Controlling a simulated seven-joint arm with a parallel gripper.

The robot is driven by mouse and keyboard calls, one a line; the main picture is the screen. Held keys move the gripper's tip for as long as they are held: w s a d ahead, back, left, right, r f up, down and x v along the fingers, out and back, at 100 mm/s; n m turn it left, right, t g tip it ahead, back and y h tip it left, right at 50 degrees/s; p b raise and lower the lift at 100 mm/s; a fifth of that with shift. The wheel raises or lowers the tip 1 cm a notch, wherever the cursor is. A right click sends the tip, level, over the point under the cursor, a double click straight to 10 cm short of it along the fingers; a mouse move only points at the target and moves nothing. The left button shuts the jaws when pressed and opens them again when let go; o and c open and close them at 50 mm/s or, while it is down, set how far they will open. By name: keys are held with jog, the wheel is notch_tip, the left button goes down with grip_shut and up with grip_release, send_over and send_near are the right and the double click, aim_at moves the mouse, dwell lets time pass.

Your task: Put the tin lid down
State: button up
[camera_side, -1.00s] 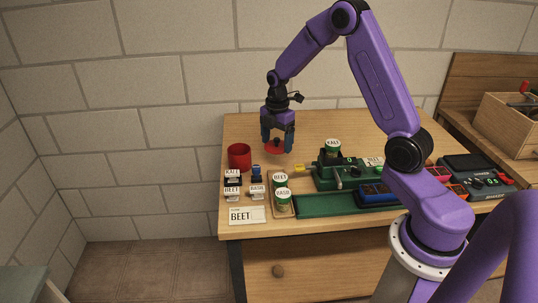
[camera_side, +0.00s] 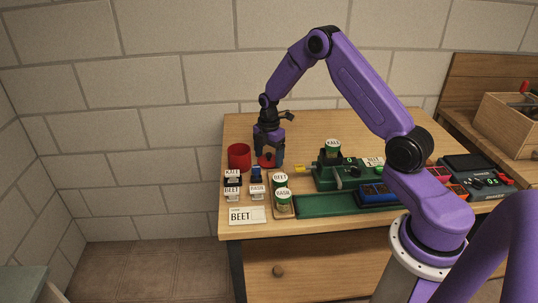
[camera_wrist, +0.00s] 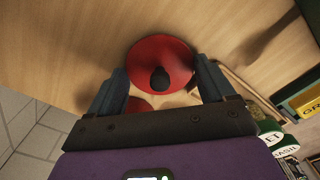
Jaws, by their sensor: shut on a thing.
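The tin lid is a red disc with a dark knob. In the side view the lid (camera_side: 266,161) is low, at or just above the wooden table top, right of the red tin (camera_side: 239,157). My gripper (camera_side: 268,163) points down with its fingers on either side of the lid. In the wrist view the lid (camera_wrist: 160,62) lies between the fingertips of my gripper (camera_wrist: 160,78), and its knob shows in the middle. The gripper is shut on the lid. I cannot tell whether the lid's underside touches the table.
Small labelled blocks (camera_side: 232,192) and a BEET card (camera_side: 247,215) stand at the table's front left. Labelled jars (camera_side: 281,197) stand in front of the gripper. A green device (camera_side: 325,178) is to the right. The table behind the gripper is bare.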

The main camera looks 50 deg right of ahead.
aim_at(269, 154)
jog(key=shift+f, duration=0.1)
jog(key=o, duration=0.7)
notch_tip(269, 154, up, 12)
jog(key=s+a+r+m, duration=0.1)
jog(key=s+a+r, duration=0.1)
jog(key=s+a, duration=0.3)
jog(key=s+a+r, duration=0.2)
jog(key=a+r, duration=0.1)
jog(key=a, duration=0.4)
jog(key=s+a+r+m, duration=0.1)
jog(key=s+a, duration=0.3)
jog(key=s, duration=0.5)
jog(key=s+a+r+m, duration=0.15)
jog(key=s+a, duration=0.25)
jog(key=s, duration=0.6)
jog(key=shift+m, duration=0.95)
jog(key=s, duration=0.3)
jog(key=s+d, duration=0.1)
jog(key=s, duration=0.6)
jog(key=shift+s+d+f, duration=0.25)
jog(key=shift+d+f, duration=0.15)
